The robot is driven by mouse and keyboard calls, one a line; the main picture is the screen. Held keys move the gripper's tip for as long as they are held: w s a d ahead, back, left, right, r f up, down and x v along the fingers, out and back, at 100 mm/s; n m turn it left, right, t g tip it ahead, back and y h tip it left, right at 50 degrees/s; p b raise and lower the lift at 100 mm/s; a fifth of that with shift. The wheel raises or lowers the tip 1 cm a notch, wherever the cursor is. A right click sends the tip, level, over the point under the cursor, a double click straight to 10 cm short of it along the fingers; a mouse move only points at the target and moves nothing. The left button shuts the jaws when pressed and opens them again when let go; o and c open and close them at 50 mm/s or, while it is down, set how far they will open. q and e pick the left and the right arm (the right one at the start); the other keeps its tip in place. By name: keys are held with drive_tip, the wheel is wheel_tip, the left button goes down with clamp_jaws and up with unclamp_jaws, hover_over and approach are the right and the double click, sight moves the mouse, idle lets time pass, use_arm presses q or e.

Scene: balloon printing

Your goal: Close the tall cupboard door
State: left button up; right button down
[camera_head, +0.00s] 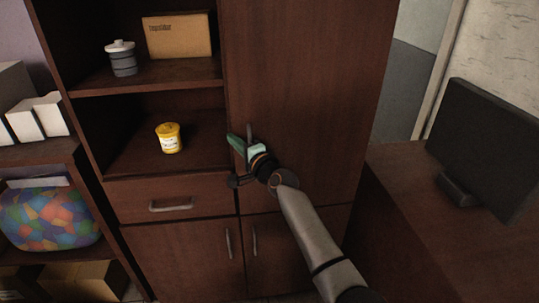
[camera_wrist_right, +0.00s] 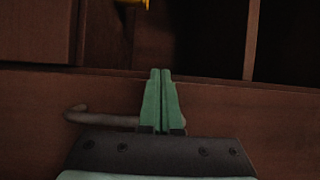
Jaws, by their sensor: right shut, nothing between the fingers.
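The tall cupboard door (camera_head: 305,80) is a dark brown wood panel to the right of the open shelves. It looks flush or nearly flush with the cupboard front; I cannot tell if a small gap remains at its left edge. Its grey bar handle (camera_head: 250,131) is partly hidden behind my right gripper (camera_head: 233,140). The handle also shows in the right wrist view (camera_wrist_right: 95,118), beside the green fingers. My right gripper's fingers (camera_wrist_right: 161,72) are together and empty, by the door's left edge. I cannot tell if they touch the door. My left gripper is not in view.
The open shelves hold a yellow tub (camera_head: 169,138), a grey jar (camera_head: 122,58) and a cardboard box (camera_head: 178,36). Below are a drawer (camera_head: 130,198) and lower doors with handles. A desk (camera_head: 400,190) with a black monitor (camera_head: 485,145) stands at the right.

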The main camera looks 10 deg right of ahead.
drive_tip(key=p+v, duration=0.6)
drive_tip(key=v, duration=0.4)
drive_tip(key=s+d+f+n+g+h, duration=0.2)
drive_tip(key=s+f+n+g, duration=0.35)
drive_tip(key=s+f, duration=1.1)
drive_tip(key=s+d+f+n+g+h, duration=0.1)
drive_tip(key=s+f+n, duration=0.3)
drive_tip(key=s, duration=0.5)
drive_tip(key=s+d+f+n+g+h, duration=0.1)
drive_tip(key=s+d+f+n, duration=0.1)
drive_tip(key=s+f+n, duration=0.3)
drive_tip(key=s+n, duration=0.1)
drive_tip(key=s, duration=0.3)
drive_tip(key=shift+f, duration=0.25)
drive_tip(key=shift+d, duration=0.1)
